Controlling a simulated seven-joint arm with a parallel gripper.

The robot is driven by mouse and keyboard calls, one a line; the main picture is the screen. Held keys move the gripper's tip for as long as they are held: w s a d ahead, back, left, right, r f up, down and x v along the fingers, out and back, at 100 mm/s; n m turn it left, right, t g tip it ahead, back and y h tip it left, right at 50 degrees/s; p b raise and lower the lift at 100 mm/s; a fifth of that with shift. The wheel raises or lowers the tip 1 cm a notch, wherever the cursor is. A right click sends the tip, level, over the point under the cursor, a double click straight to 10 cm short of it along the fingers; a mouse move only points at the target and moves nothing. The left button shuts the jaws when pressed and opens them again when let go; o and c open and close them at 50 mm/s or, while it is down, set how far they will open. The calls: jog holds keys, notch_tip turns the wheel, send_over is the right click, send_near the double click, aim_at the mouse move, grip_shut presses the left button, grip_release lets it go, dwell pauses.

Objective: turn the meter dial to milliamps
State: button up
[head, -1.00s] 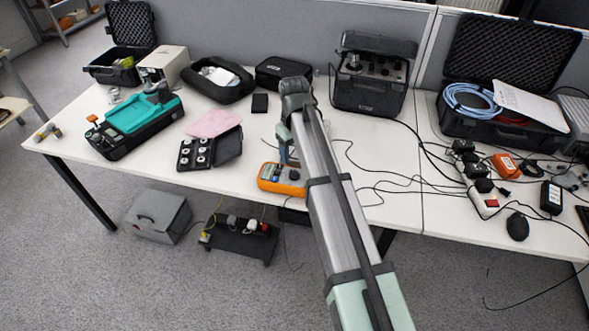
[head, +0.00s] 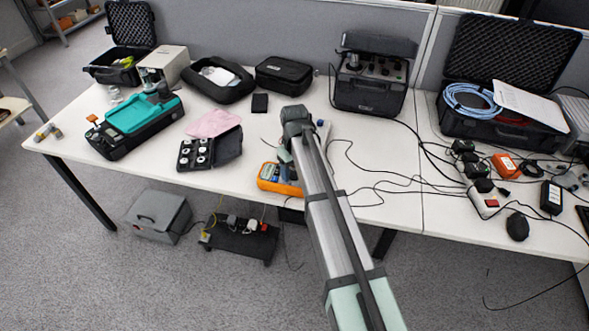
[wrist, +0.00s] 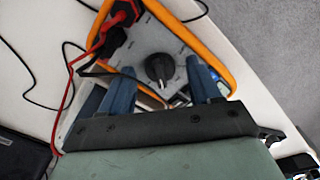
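The meter (head: 268,178) is an orange-edged handheld unit lying on the white table near its front edge. In the wrist view the meter's grey face (wrist: 182,45) fills the upper middle, with red and black leads plugged in at its upper left. Its black dial (wrist: 160,68) is a round knob with a pale mark at its lower edge. My gripper (wrist: 163,85) has two blue fingers apart, one on each side of the dial, with gaps between; it is open and empty. In the head view my arm covers part of the meter, and the dial is hidden. The dial's labels are too small to read.
A black case of round pieces (head: 210,150) lies left of the meter, with a pink cloth (head: 213,123) behind it. A black instrument case (head: 370,80) stands at the back. Loose cables (head: 375,190) cross the table to the right.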

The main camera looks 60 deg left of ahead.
jog(key=c, duration=1)
jog(key=shift+m, duration=0.4)
jog(key=m, duration=0.3)
jog(key=shift+m, duration=2.1)
jog(key=o, duration=1.1)
jog(key=shift+c, duration=0.2)
jog(key=shift+r, duration=0.1)
